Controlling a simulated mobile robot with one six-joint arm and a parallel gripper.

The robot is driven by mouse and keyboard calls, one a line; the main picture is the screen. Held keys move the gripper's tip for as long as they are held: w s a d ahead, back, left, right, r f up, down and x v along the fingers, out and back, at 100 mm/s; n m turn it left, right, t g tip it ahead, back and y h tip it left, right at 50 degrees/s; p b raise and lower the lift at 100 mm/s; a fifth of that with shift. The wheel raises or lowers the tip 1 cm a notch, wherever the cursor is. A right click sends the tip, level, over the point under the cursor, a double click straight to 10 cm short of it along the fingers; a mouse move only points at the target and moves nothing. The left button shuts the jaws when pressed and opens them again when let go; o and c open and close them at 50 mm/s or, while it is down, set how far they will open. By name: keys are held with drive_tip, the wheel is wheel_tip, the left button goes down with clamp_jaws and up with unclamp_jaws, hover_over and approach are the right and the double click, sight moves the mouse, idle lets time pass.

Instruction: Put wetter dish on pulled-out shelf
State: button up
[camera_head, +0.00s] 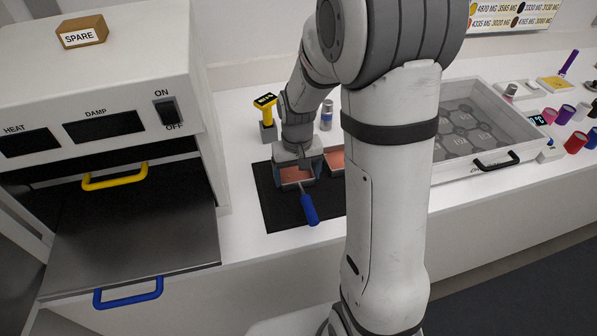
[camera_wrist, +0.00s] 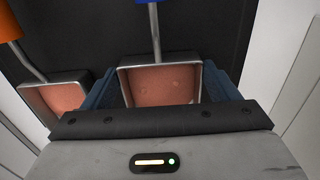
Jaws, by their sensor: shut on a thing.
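My gripper (camera_head: 297,181) is shut on the blue-handled dish (camera_wrist: 160,85), a metal pan with pink contents, its jaws on the two side walls. The dish is over the black mat (camera_head: 272,205); I cannot tell if it is lifted. Its blue handle (camera_head: 310,209) points toward the counter's front. A second pink-filled dish (camera_wrist: 62,97) with an orange handle (camera_wrist: 8,22) is beside it, partly hidden by my arm in the head view (camera_head: 335,158). I cannot tell which is wetter. The pulled-out shelf (camera_head: 140,238), bare metal with a blue handle (camera_head: 128,294), is at left.
A yellow-handled shelf (camera_head: 115,178) sits above the pulled-out one, pushed in. The oven's switch (camera_head: 167,109) is on its front. A yellow meter (camera_head: 265,105) and a small jar (camera_head: 327,115) stand behind the mat. A glass-topped drawer (camera_head: 480,135) is at right.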

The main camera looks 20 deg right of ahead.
drive_tip(key=o, duration=1.1)
